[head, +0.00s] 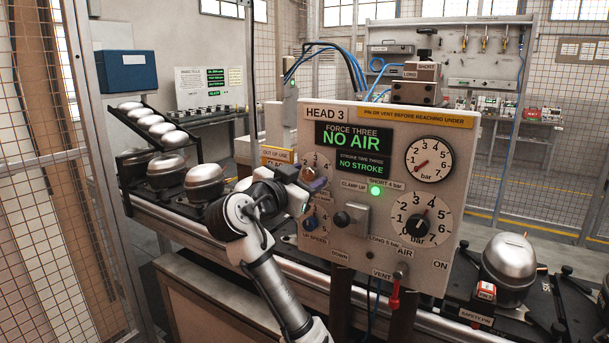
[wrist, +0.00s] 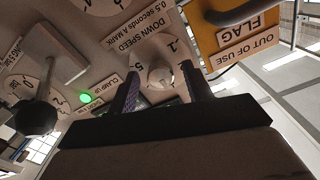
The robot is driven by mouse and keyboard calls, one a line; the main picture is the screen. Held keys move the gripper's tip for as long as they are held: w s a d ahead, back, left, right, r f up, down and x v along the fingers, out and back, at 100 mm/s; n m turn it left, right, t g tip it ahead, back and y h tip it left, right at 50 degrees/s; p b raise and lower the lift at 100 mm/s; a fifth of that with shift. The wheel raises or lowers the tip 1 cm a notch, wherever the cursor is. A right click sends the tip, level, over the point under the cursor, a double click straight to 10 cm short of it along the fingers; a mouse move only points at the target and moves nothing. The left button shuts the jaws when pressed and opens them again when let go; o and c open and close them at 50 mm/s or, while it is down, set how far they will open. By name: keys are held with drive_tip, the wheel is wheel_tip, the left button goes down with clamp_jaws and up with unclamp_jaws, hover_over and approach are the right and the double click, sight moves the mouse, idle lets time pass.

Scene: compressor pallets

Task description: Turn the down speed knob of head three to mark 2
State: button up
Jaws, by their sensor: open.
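The Head 3 panel (head: 385,245) stands upright in the middle of the head view. The down speed dial (head: 317,160) is at its upper left, partly hidden by my gripper (head: 311,188). In the wrist view the down speed label (wrist: 138,42) appears upside down beside the pale round knob (wrist: 160,76). The fingers of my gripper (wrist: 160,86) are open, one on each side of the knob in the picture. Contact cannot be told. Marks 1 and 5 show by the knob; its pointer setting is not clear.
The up speed knob (head: 311,222) sits just below. An out of use flag plate (wrist: 245,38) is close beside the fingers in the wrist view. A black knob (head: 342,218), a red vent lever (head: 395,294) and a lit green lamp (head: 376,190) are on the panel.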

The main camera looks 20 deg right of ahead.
drive_tip(key=shift+c, duration=0.4)
drive_tip(key=c, duration=0.9)
drive_tip(key=shift+f+n, duration=0.1)
drive_tip(key=shift+n, duration=0.2)
drive_tip(key=shift+n+b, duration=0.5)
drive_tip(key=shift+n, duration=0.1)
drive_tip(key=n, duration=0.9)
drive_tip(key=shift+n+p, duration=0.3)
drive_tip(key=shift+n, duration=0.1)
